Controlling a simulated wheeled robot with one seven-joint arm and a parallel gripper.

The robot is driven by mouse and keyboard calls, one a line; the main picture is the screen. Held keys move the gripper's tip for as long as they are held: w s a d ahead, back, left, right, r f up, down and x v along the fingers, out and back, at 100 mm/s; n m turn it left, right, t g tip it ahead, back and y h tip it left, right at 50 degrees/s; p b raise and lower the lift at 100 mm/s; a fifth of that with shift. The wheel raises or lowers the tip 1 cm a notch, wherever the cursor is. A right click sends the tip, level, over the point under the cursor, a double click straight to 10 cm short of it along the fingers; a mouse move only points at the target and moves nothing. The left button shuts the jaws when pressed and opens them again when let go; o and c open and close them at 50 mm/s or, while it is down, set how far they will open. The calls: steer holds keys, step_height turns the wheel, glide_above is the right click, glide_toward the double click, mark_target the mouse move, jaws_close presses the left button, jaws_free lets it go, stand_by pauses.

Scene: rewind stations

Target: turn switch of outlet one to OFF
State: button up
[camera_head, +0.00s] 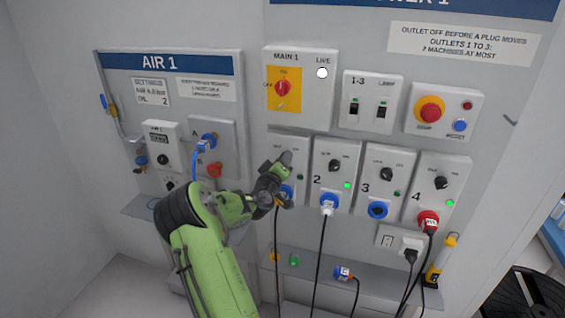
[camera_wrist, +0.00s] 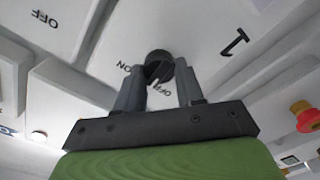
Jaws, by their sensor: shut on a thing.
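The panel of outlet one (camera_head: 291,146) is at the left end of the outlet row in the head view, and my arm partly covers it. Its switch is hidden there behind my gripper (camera_head: 285,163). In the wrist view the black round switch (camera_wrist: 158,62) sits between the two fingers of my gripper (camera_wrist: 158,80), which is shut on it. ON and OFF markings show beside the switch, and the numeral 1 is to its right. Which marking its pointer faces is hard to tell. The small lamp (camera_head: 300,178) of outlet one looks dark.
Outlet two (camera_head: 335,155) is close on the right, with a lit green lamp (camera_head: 347,185). A blue plug (camera_head: 287,192) is in outlet one, below my gripper, with a black cable hanging down. The red main switch (camera_head: 283,88) is above; the AIR 1 board (camera_head: 170,65) is left.

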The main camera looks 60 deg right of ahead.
steer(key=n+p, duration=0.2)
steer(key=n, duration=0.5)
steer(key=shift+f+n, duration=0.15)
steer(key=shift+n, duration=0.55)
steer(key=o, duration=1)
steer(key=shift+o, duration=0.2)
steer(key=s+a+b, duration=0.2)
steer(key=a+b, duration=0.1)
steer(key=a, duration=1.2)
steer(key=shift+s+a, duration=0.2)
steer(key=shift+a, duration=0.1)
